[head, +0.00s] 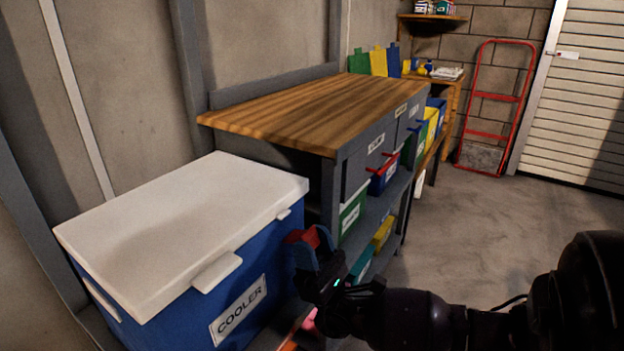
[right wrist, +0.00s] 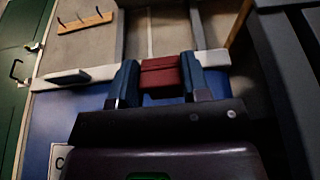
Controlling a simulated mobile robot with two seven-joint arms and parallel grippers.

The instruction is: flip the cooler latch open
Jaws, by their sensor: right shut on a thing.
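The cooler (head: 175,250) stands at the left of the head view, with a blue body, a white lid (head: 180,220) that is down, and a COOLER label. My right gripper (head: 311,246) is at the cooler's front right corner. Its blue fingers are shut on a small red block (head: 296,237), which looks like the latch. In the right wrist view the red block (right wrist: 163,77) sits between the fingers, in front of the cooler's blue wall and white lid edge. Whether it is joined to the cooler is hidden. My left gripper is out of view.
A wood-topped workbench (head: 320,103) with drawers and coloured bins stands just beyond the cooler, close to my right gripper. A red hand truck (head: 497,105) leans at the back wall near a white slatted door (head: 575,100). The floor at the right is clear.

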